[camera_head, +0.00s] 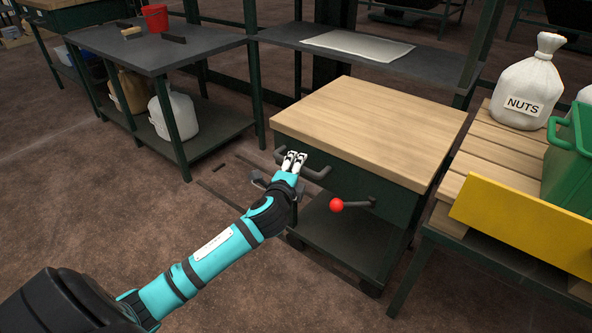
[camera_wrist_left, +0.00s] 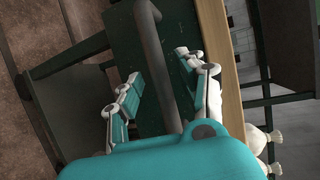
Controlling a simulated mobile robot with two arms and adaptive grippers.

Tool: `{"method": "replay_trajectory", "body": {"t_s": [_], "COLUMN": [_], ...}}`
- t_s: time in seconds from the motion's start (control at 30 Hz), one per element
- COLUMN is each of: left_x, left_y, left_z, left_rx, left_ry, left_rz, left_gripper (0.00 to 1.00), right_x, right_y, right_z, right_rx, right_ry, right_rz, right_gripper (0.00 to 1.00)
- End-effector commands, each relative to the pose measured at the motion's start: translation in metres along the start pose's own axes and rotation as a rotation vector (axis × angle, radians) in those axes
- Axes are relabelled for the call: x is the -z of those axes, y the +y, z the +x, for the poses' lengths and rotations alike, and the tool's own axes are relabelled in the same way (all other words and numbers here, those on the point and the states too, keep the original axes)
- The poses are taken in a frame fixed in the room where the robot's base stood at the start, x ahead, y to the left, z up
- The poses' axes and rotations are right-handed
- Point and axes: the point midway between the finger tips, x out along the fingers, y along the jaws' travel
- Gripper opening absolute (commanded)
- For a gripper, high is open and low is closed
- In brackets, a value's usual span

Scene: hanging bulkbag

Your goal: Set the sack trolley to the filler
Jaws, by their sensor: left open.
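The sack trolley (camera_head: 376,125) looks to be the dark green cart with a thick pale wooden top and a lower shelf. It stands in the middle of the head view. My left gripper (camera_head: 294,158) is at the handle's left part, open. In the left wrist view the handle (camera_wrist_left: 155,50) runs between the two spread fingers; contact is unclear. My right gripper is out of view. I cannot tell which structure is the filler.
A pallet (camera_head: 497,150) on the right bears a white NUTS sack (camera_head: 528,88), a green crate (camera_head: 572,165) and a yellow board (camera_head: 525,225). A dark bench (camera_head: 165,50) stands at the left, with a frame and shelf (camera_head: 300,38) behind the trolley. Floor is clear at front left.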

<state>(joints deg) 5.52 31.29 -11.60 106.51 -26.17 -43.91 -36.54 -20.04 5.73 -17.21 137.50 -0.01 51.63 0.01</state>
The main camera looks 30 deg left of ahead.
Motion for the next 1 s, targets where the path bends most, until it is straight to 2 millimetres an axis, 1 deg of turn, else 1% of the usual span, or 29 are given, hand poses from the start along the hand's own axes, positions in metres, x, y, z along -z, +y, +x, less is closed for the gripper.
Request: {"method": "replay_trajectory", "body": {"t_s": [0.1,0.37,0.47,0.6,0.7,1.0], "left_x": [0.0,-0.0002,-0.0002,-0.0002,-0.0002,-0.0001], "left_y": [0.0,-0.0004,-0.0004,-0.0004,-0.0002,0.0008], "left_z": [0.0063,0.0073,0.0072,0.0071,0.0071,0.0069], "left_rx": [0.0,0.0,0.0,0.0,0.0,-0.002], "left_ry": [0.0,0.0,0.0,0.0,0.0,0.0], "left_rz": [0.0,0.0,0.0,0.0,0.0,-0.001], "left_gripper": [0.4,0.4,0.3,0.11,0.0,0.0], "right_x": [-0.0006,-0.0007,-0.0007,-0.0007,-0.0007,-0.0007], "right_y": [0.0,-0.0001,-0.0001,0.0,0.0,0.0], "right_z": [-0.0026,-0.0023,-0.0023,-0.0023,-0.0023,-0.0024], "right_rx": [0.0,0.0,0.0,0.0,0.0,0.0], "right_ry": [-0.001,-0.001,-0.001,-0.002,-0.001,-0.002], "right_rz": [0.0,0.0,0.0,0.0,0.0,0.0], "right_gripper": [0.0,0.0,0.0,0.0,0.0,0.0]}}
